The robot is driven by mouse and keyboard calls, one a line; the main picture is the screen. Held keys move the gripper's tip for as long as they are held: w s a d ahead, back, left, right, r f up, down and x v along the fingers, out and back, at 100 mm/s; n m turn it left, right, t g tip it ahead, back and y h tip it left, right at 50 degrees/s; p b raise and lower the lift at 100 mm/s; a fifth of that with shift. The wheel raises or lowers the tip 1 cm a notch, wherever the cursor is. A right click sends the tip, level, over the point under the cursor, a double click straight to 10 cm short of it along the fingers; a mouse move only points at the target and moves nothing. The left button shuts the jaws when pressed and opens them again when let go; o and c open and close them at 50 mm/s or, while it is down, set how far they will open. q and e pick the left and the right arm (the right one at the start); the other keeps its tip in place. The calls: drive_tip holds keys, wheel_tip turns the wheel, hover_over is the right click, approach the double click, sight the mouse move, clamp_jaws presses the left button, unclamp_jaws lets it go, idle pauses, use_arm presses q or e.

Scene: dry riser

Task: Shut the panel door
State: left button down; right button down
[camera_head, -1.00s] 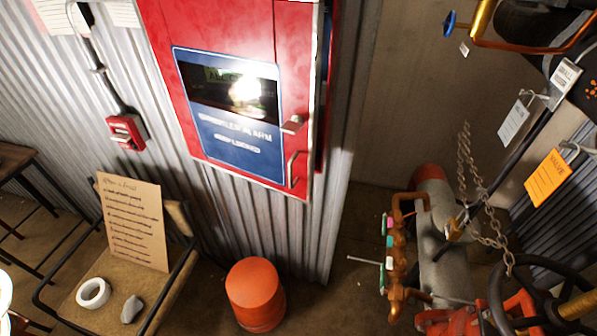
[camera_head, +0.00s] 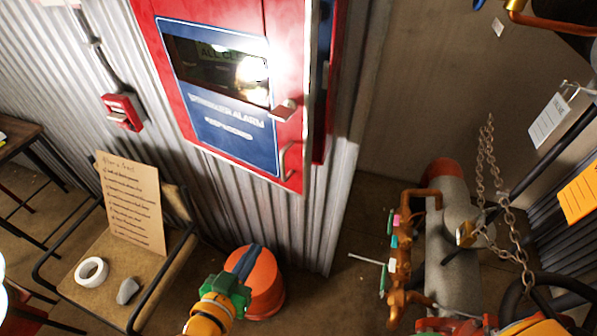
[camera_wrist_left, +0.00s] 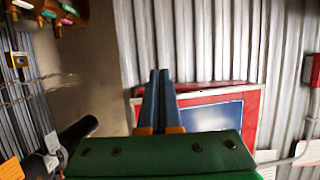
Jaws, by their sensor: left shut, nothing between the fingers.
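The red panel door (camera_head: 283,60) is on the corrugated wall in the head view, with a blue plate, a dark window, a latch (camera_head: 284,110) and a pull handle (camera_head: 288,160) along its right edge. A dark gap and a red strip show behind that edge, so the door looks ajar. My left gripper (camera_head: 252,250), green with blue fingers, is below the door, in front of the orange bucket, apart from the door. Its fingers (camera_wrist_left: 159,75) are together and empty in the left wrist view, with the red cabinet (camera_wrist_left: 250,108) beyond them. My right gripper is not in view.
An orange bucket (camera_head: 265,290) stands on the floor below the panel. A chair (camera_head: 75,292) holds a cardboard note, a white ring and a grey lump. Pipes (camera_head: 445,240), a chain and tags crowd the right. A red call box (camera_head: 123,110) is on the wall.

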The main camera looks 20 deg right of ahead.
sight(304, 169)
use_arm(q)
drive_tip(key=s+d+r+m+t+h, duration=0.1)
drive_tip(key=s+d+r+h, duration=0.1)
drive_tip(key=r, duration=0.5)
drive_tip(key=s+d+r+m+t+h, duration=0.1)
drive_tip(key=s+r+h, duration=0.1)
drive_tip(key=r, duration=0.5)
drive_tip(key=x, duration=0.9)
drive_tip(key=r+x, duration=0.1)
drive_tip(key=x, duration=0.3)
drive_tip(key=shift+d+r, duration=0.1)
drive_tip(key=shift+d, duration=0.15)
drive_tip(key=shift+w+d, duration=0.35)
drive_tip(key=shift+w, duration=0.1)
drive_tip(key=shift+a, duration=0.1)
